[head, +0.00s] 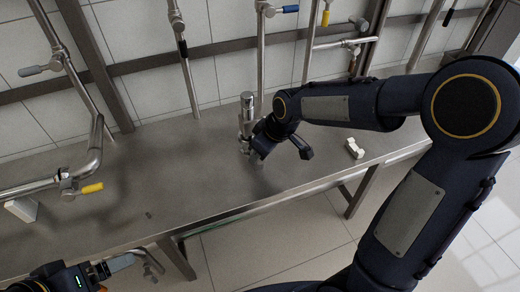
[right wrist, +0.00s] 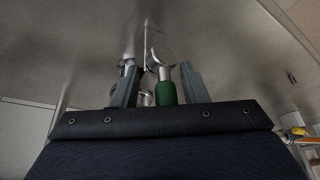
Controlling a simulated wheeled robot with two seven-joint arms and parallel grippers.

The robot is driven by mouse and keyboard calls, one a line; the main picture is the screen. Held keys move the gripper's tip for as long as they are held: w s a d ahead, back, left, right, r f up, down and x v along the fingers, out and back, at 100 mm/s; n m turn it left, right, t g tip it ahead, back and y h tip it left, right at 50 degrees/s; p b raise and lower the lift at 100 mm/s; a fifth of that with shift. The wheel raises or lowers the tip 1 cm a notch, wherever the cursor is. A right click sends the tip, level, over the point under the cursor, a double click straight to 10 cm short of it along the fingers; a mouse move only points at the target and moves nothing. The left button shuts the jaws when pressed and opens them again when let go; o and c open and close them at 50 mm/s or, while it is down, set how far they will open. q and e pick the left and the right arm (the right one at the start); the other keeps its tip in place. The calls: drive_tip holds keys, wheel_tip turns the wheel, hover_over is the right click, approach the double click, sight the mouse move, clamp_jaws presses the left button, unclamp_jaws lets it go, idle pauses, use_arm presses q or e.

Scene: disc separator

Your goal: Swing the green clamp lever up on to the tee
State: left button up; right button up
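The green clamp lever (right wrist: 166,93) shows as a green grip in the right wrist view. It stands between the two fingers of my right gripper (right wrist: 159,68), closer to the right finger, and the fingers are apart. Bright metal fittings (right wrist: 163,58) lie just beyond the grip; I cannot tell which part is the tee. In the head view my right arm reaches to an upright metal fitting (head: 246,112) at the bench's middle, and the arm hides the green lever there. My left gripper (head: 122,262) is low at the left, its finger opening unclear.
A steel bench (head: 150,165) runs along the tiled wall, with mostly bare top at left. Pipes carry a blue lever (head: 290,9) and yellow levers (head: 92,188). A small white block (head: 354,149) lies right of my right gripper, and a white block (head: 22,209) is at far left.

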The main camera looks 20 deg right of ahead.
drive_tip(key=shift+a+r, duration=0.1)
drive_tip(key=v, duration=0.7)
drive_tip(key=shift+r+p, duration=0.25)
drive_tip(key=shift+p, duration=0.05)
drive_tip(key=shift+s, duration=0.15)
drive_tip(key=s+r+m+t+p, duration=0.1)
drive_tip(key=s+m, duration=0.3)
drive_tip(key=s, duration=0.6)
drive_tip(key=s+d+r+m+t+y+p, duration=0.1)
drive_tip(key=s+m, duration=0.3)
drive_tip(key=s, duration=0.6)
drive_tip(key=shift+d+r+m+p, duration=0.3)
drive_tip(key=shift+r+m+p, duration=0.15)
drive_tip(key=shift+p, duration=0.4)
drive_tip(key=shift+c, duration=0.2)
